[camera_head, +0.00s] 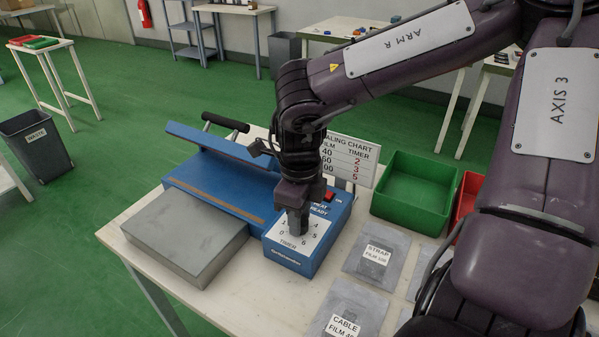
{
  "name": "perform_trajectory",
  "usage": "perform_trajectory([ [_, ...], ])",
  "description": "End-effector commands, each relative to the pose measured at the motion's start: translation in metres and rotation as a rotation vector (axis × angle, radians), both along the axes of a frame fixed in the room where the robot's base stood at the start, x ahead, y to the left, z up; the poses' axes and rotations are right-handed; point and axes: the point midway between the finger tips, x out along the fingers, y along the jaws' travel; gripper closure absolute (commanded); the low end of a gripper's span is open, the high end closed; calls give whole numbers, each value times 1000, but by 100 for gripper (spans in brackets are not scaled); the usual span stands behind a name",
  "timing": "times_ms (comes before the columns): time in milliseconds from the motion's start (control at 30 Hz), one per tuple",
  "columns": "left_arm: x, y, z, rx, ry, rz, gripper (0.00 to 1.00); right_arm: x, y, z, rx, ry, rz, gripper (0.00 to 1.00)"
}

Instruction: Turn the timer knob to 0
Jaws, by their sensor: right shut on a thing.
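The blue heat sealer (225,180) stands on the white table with its lid raised. Its control box (295,262) has a white timer dial plate (312,242) with numbers around the knob and the word TIMER below. My right gripper (298,226) points straight down over the dial and is shut on the timer knob. The knob is hidden by the fingers, so its pointer setting cannot be read. A red switch (329,196) sits behind the dial. My left gripper is not in view.
A grey metal block (185,246) lies left of the dial. A sealing chart (352,162) stands behind the gripper. A green bin (410,196) and part of a red bin (466,198) are to the right. Labelled film bags (378,262) lie at the front right.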

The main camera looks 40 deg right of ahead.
Motion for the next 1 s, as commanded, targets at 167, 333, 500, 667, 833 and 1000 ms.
perform_trajectory([
  [167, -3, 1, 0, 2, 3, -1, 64, 1, -1, 1, -2, -3, 166, 89],
  [333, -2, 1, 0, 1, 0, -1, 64, 1, -1, 1, -2, -3, 327, 89],
  [500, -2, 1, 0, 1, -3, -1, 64, 1, -1, 1, -2, -2, 488, 89],
  [667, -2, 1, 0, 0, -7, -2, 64, 2, -1, 1, -3, -3, 641, 89],
  [833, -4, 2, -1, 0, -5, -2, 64, 2, -2, 1, -3, -3, 801, 89],
  [1000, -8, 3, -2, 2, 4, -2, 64, 2, -2, 1, -4, -2, 952, 89],
])
